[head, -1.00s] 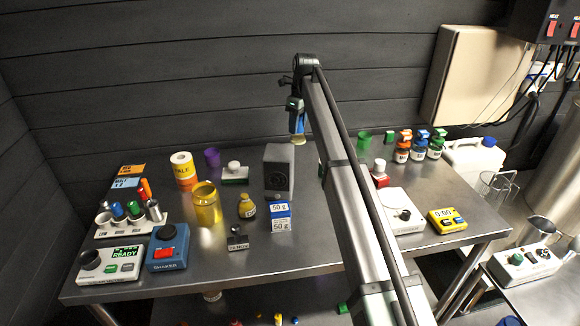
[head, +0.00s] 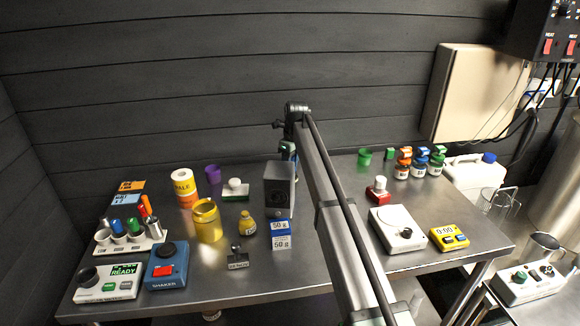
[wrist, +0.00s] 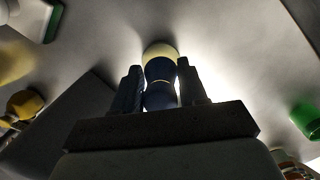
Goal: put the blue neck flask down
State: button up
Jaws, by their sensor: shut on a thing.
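The blue neck flask (wrist: 159,72) is between the two fingers of my gripper (wrist: 160,88) in the wrist view. Its neck is dark blue and a pale yellow body shows beyond it. My gripper is shut on it. In the head view my gripper (head: 288,150) is low behind the grey box, and the flask is hidden there. The steel table (head: 335,250) lies below. I cannot tell whether the flask touches it.
The grey box (head: 279,190) stands right in front of my gripper. A green cup (head: 364,157) and several small bottles (head: 403,163) stand to the right. A purple cup (head: 213,175) and a white-and-green block (head: 235,190) are to the left.

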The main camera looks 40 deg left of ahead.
jog(key=shift+f, duration=0.45)
jog(key=o, duration=1.2)
jog(key=shift+f, duration=0.1)
jog(key=shift+c, duration=0.2)
jog(key=r, duration=0.4)
jog(key=d+r, duration=0.1)
jog(key=r, duration=0.7)
jog(key=shift+d+r, duration=0.1)
jog(key=shift+d, duration=0.15)
